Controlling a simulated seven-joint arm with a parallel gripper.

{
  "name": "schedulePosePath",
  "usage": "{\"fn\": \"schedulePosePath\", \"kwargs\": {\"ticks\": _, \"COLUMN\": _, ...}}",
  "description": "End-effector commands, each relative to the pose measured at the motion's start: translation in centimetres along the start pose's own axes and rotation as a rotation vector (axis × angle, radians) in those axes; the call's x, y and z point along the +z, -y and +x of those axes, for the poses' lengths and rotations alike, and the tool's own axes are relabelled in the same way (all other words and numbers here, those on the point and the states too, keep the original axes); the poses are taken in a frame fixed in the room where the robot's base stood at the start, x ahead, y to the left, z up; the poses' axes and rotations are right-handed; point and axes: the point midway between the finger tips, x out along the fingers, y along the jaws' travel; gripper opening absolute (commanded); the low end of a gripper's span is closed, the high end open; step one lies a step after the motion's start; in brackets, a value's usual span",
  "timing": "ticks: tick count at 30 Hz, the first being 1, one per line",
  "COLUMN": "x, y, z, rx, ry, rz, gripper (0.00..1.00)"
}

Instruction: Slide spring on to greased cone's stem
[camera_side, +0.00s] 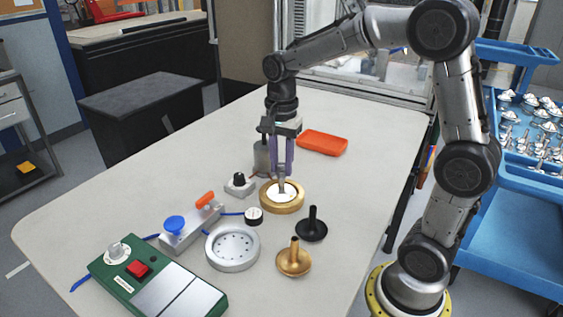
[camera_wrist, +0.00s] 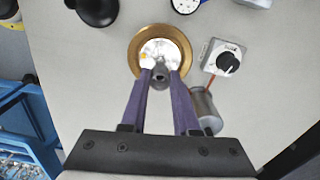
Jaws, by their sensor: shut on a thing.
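My gripper (camera_side: 282,178) points down over a brass ring-shaped dish (camera_side: 296,204) with a pale, glossy middle. In the wrist view, its two purple fingers (camera_wrist: 160,73) are shut on a small grey round piece (camera_wrist: 160,79) with a dark centre. The piece is at the near edge of the pale middle; I cannot tell whether it touches it or whether it is the spring. A brass cone (camera_side: 294,262) with an upright stem stands near the front. A black cone (camera_side: 311,230) with an upright stem stands behind it. Grease on either is too small to tell.
A grey can (camera_side: 261,158) and a black-knobbed block (camera_side: 240,185) stand close to the gripper. An orange tray (camera_side: 322,143) lies behind. A holed grey disc (camera_side: 232,249), a blue-knobbed fixture (camera_side: 190,230) and a green control box (camera_side: 150,285) occupy the front left.

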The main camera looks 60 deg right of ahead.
Motion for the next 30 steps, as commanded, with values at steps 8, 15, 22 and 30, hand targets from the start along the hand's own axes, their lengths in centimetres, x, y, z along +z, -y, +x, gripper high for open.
{"fn": "schedulePosePath", "kwargs": {"ticks": 8, "x": 0.00, "y": 0.02, "z": 0.16, "rx": 0.000, "ry": 0.000, "rz": 0.000, "gripper": 0.00}}
{"fn": "schedulePosePath", "kwargs": {"ticks": 15, "x": -0.01, "y": 0.04, "z": 0.50, "rx": -0.001, "ry": 0.000, "rz": 0.000, "gripper": 0.00}}
{"fn": "schedulePosePath", "kwargs": {"ticks": 22, "x": -0.01, "y": 0.04, "z": 0.52, "rx": -0.001, "ry": 0.000, "rz": 0.000, "gripper": 0.00}}
{"fn": "schedulePosePath", "kwargs": {"ticks": 30, "x": -0.01, "y": 0.03, "z": 0.52, "rx": -0.001, "ry": 0.000, "rz": 0.000, "gripper": 0.64}}
